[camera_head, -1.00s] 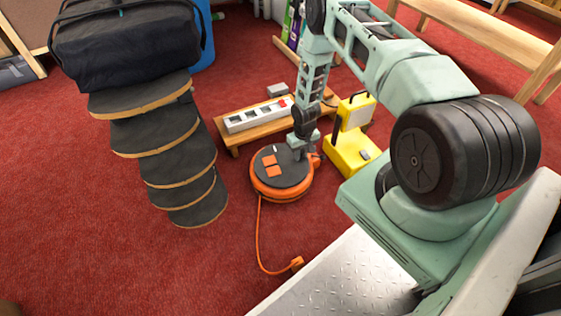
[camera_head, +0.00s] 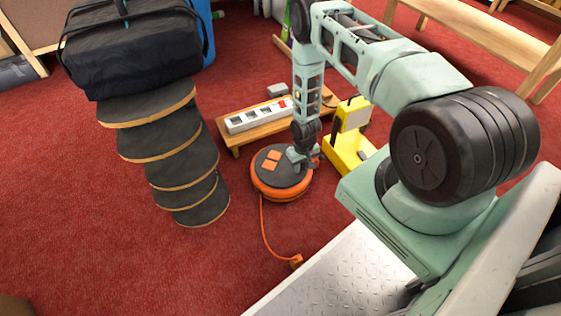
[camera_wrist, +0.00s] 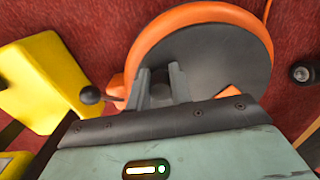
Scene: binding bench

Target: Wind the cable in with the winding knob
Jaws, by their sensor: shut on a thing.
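The cable reel (camera_head: 262,185) lies on the red carpet, with an orange rim and a dark grey top disc (camera_head: 285,180) bearing orange patches. It also shows in the wrist view (camera_wrist: 205,55). The orange cable (camera_head: 263,226) runs from its near side across the carpet to an orange plug (camera_head: 296,261). My gripper (camera_head: 300,160) is over the right part of the disc. In the wrist view my gripper (camera_wrist: 160,88) is shut on the dark winding knob (camera_wrist: 161,94), mostly hidden between its fingers.
A yellow device (camera_head: 346,148) stands close right of the reel. A low wooden stand with a power strip (camera_head: 258,116) is behind it. A stack of dark discs (camera_head: 185,160) with a black bag (camera_head: 135,45) stands left. In front, carpet is clear around the cable.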

